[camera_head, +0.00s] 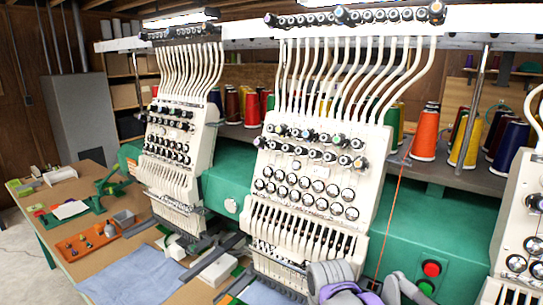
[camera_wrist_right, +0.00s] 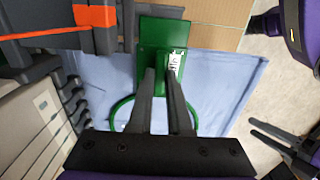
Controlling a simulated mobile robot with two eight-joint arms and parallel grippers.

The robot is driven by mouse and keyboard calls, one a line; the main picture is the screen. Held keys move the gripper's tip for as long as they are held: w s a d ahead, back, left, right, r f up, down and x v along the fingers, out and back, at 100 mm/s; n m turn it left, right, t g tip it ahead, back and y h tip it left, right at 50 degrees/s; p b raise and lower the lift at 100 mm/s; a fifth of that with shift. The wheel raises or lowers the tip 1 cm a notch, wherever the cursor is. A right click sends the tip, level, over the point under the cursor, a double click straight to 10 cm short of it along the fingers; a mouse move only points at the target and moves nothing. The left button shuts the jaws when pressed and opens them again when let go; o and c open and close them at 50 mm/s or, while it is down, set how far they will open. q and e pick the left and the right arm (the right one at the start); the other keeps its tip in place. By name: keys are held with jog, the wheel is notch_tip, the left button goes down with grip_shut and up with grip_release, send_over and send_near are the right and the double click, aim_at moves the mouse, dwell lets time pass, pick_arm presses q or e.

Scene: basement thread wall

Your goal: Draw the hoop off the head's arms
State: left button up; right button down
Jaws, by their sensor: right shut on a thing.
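In the right wrist view the hoop is a green ring (camera_wrist_right: 116,112) with a flat green plate (camera_wrist_right: 150,35) that carries a small white label. Blue cloth (camera_wrist_right: 218,85) lies across and around the ring. My right gripper (camera_wrist_right: 163,72) is shut on the green plate; its fingers cover part of it. Dark grey arms with orange marks (camera_wrist_right: 45,36) lie left of the plate, their ends close to it; I cannot tell whether they touch. Dark prongs at the lower right edge (camera_wrist_right: 285,142) may be my left gripper; this is unclear. The head view hides the gripped hoop.
Two cream machine heads (camera_head: 185,130) (camera_head: 310,170) stand on a green beam (camera_head: 440,235), a third at the right edge. Blue cloth (camera_head: 135,275) lies at the front. A wooden table (camera_head: 90,210) with an orange tray (camera_head: 88,240) is at left. Thread cones (camera_head: 425,135) stand behind.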

jog(key=shift+r, duration=0.15)
jog(key=shift+r+p, duration=0.3)
jog(key=shift+r, duration=0.15)
jog(key=shift+s+a, duration=0.65)
jog(key=shift+s, duration=0.3)
jog(key=shift+s+a, duration=0.65)
jog(key=shift+s, duration=0.25)
jog(key=shift+s+a, duration=0.65)
jog(key=shift+s, duration=0.3)
